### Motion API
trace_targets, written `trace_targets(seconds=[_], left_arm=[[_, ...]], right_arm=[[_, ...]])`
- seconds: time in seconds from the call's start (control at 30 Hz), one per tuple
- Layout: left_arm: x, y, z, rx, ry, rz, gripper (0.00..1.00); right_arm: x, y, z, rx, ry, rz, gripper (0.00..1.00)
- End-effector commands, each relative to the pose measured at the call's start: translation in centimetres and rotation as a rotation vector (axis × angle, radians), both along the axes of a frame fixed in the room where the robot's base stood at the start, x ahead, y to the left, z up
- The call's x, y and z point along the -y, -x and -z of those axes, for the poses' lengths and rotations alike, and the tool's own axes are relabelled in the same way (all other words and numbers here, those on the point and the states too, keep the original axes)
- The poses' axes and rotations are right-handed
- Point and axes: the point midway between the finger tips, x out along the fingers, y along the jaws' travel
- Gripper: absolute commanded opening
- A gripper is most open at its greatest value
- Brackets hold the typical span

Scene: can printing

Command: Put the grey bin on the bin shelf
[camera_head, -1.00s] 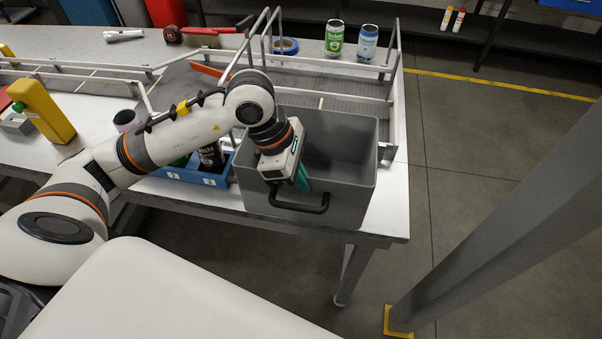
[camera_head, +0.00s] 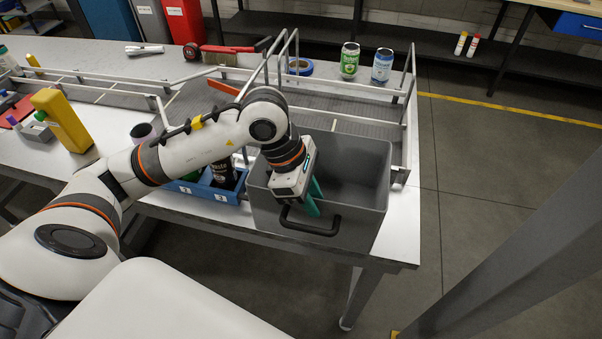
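The grey bin (camera_head: 362,200) stands open and upright at the right front end of the white table, with a black handle (camera_head: 310,229) on its front wall. My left gripper (camera_head: 315,199) is at that front wall, just above the handle. One teal finger shows outside the wall; the other seems to go behind the rim. How tightly they close on the wall is not clear. The bin looks empty where I see inside. My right gripper is not in view. I cannot tell which surface is the bin shelf; a dark shelf (camera_head: 430,40) runs along the back wall.
A green can (camera_head: 349,61) and a blue can (camera_head: 382,66) stand on the table behind the metal-railed conveyor (camera_head: 345,103). A blue tray (camera_head: 208,190) with a black bottle is left of the bin. A grey post (camera_head: 510,255) rises at right; floor between is clear.

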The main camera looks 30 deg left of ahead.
Motion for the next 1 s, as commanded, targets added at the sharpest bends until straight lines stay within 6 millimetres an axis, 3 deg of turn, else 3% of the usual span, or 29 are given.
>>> trace_targets(seconds=[0.4,0.57,0.6,0.87,1.0], left_arm=[[-3.3,0.8,-7.8,0.008,-0.001,-0.002,0.25],[-4.0,1.1,-9.7,0.005,0.0,-0.002,0.25],[-4.0,1.1,-10.0,0.004,0.0,-0.002,0.29],[-2.5,0.8,-8.1,-0.005,-0.003,0.0,0.29],[-1.6,0.6,-5.9,-0.01,-0.002,0.0,0.29]], right_arm=[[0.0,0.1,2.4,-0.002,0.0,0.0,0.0],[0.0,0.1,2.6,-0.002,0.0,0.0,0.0],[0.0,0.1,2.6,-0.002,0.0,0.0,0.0],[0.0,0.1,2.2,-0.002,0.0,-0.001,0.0],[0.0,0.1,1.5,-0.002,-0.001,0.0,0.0]])
